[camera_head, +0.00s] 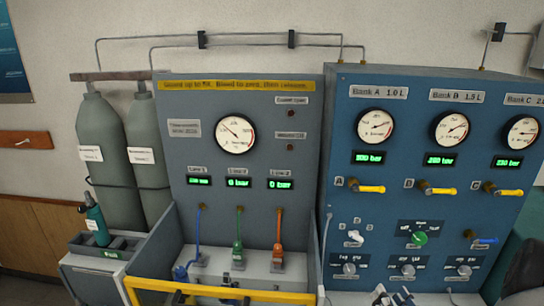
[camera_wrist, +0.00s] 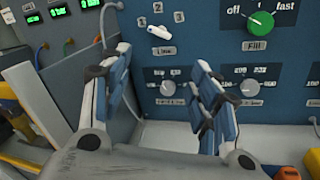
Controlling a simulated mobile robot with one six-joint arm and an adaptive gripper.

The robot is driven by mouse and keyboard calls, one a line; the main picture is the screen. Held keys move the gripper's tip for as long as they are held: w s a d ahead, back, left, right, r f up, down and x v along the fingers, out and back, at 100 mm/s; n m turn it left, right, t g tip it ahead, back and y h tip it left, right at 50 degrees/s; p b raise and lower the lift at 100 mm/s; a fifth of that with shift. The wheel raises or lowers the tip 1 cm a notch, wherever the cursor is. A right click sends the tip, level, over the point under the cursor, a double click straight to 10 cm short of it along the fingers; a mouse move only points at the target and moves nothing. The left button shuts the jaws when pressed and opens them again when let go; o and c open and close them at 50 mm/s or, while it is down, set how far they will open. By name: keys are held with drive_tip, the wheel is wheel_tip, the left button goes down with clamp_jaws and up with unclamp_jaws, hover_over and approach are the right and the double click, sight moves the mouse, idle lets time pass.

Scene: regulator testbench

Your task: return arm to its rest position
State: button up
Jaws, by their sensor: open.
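My gripper (camera_wrist: 165,95) is open in the wrist view. Its two blue-padded fingers stand apart with nothing between them. They are in front of the lower part of the blue panel (camera_wrist: 185,65), below the white line selector (camera_wrist: 160,31) and green fill knob (camera_wrist: 261,23). I cannot tell from this view whether the fingers touch the panel. In the head view only small grey parts at the bottom edge may belong to the gripper.
The blue bank panel (camera_head: 348,120) has gauges and yellow levers (camera_head: 371,189). Left of it, the grey panel (camera_head: 188,105) has hoses above a bench with a yellow front bar (camera_head: 215,291). Grey cylinders (camera_head: 98,150) and a small bottle in a caddy (camera_head: 96,222) stand further left.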

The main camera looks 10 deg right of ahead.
drive_tip(key=a+r+n+g+y+b, duration=0.1)
drive_tip(key=a+r+n+g+y, duration=0.1)
drive_tip(key=a+r+n+y, duration=0.3)
drive_tip(key=w+a+r+n+g+y, duration=0.1)
drive_tip(key=a+n+y, duration=0.2)
drive_tip(key=a, duration=0.4)
drive_tip(key=a+r+n+g+y+b, duration=0.1)
drive_tip(key=a+r+n+g+y, duration=0.1)
drive_tip(key=a+n+y, duration=0.35)
drive_tip(key=s+a+r+n+g+b, duration=0.2)
drive_tip(key=s+a+n+g, duration=0.45)
drive_tip(key=a, duration=0.45)
drive_tip(key=s+a+f+n+g+h+b, duration=0.1)
drive_tip(key=s+a+f+n+g+h, duration=0.15)
drive_tip(key=s+n, duration=0.35)
drive_tip(key=s+a+f+n+g+h+b, duration=0.1)
drive_tip(key=s+a+n+g+h, duration=0.1)
drive_tip(key=s+n+g+h, duration=0.25)
drive_tip(key=s+d+r+n+t+h+b, duration=0.1)
drive_tip(key=s+d+n+t+h+b, duration=0.2)
drive_tip(key=d+n, duration=0.6)
drive_tip(key=n+t+h, duration=0.1)
drive_tip(key=t+h, duration=0.1)
drive_tip(key=h, duration=0.1)
drive_tip(key=shift+s+d+r, duration=0.15)
drive_tip(key=shift+s+d, duration=0.05)
drive_tip(key=shift+h, duration=0.25)
drive_tip(key=shift+c, duration=0.6)
